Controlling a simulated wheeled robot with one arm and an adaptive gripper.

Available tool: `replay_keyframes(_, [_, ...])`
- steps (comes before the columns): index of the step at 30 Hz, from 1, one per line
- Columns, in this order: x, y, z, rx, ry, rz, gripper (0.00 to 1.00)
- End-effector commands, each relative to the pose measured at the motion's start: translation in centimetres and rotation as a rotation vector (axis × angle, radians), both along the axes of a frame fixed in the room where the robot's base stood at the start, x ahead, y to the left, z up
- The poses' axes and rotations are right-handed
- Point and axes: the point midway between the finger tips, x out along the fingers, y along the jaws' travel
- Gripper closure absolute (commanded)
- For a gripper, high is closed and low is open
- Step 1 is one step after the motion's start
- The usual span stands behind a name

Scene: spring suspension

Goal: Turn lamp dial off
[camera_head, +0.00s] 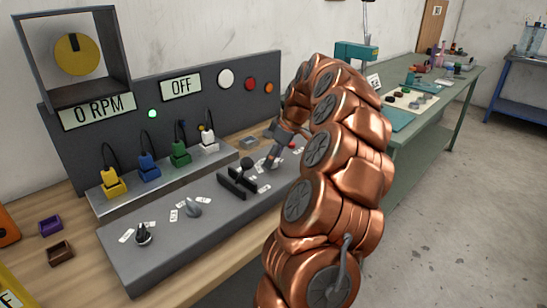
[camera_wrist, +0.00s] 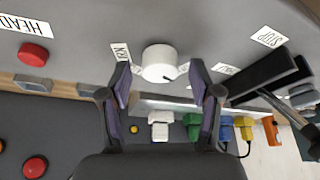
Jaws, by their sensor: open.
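In the wrist view a round white dial (camera_wrist: 159,62) sits on the grey console, with small white labels around it. My gripper (camera_wrist: 160,76) is open, with one dark finger on each side of the dial. The fingertips look close to its sides; I cannot tell if they touch. In the head view my gripper (camera_head: 275,157) points down at the right part of the sloped console (camera_head: 150,265), and it mostly hides the dial there. No label in view clearly names the lamp dial.
A black lever in a slotted guide (camera_head: 240,180) stands left of my gripper. Grey (camera_head: 193,207) and black (camera_head: 144,235) knobs sit farther left. A red button (camera_wrist: 33,54) is near the dial. Coloured plugs (camera_head: 149,168) line the ledge behind. Signs read OFF (camera_head: 181,86) and 0 RPM (camera_head: 98,110).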

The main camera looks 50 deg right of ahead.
Motion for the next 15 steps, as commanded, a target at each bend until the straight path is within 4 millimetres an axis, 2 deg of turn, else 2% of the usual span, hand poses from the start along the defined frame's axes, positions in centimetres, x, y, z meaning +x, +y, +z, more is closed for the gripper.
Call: replay_keyframes(15, [-2.7,-1.3,7.3,-0.005,-0.005,-0.004,0.37])
